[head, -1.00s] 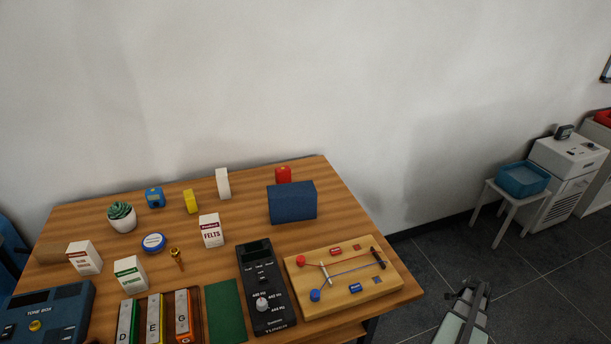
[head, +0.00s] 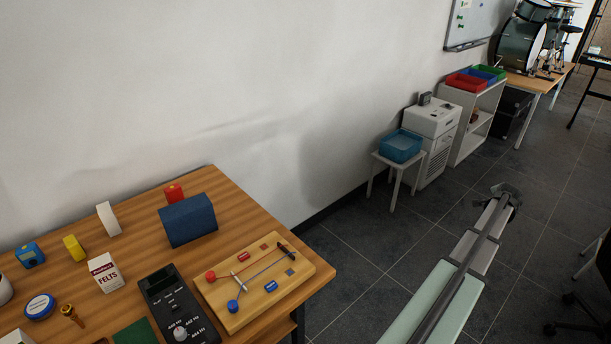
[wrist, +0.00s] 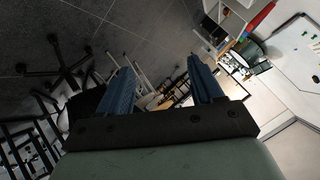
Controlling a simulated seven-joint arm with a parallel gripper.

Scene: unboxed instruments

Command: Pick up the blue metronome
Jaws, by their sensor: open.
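A small blue device (head: 30,255) with a light-coloured mark on its front stands at the left of the wooden table in the head view. It is the likely blue metronome, but its details are too small to be sure. My gripper (head: 508,194) is far to the right of the table, out over the dark floor. In the wrist view, my gripper (wrist: 160,66) has its two blue fingers wide apart with nothing between them. The blue device is not visible in the wrist view.
A yellow block (head: 73,247), white block (head: 108,219), FELTS box (head: 105,272) and round blue tin (head: 40,307) are near it. A dark blue case (head: 188,220) stands before a red item (head: 174,193). A tuner (head: 172,306) and string board (head: 255,280) occupy the front.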

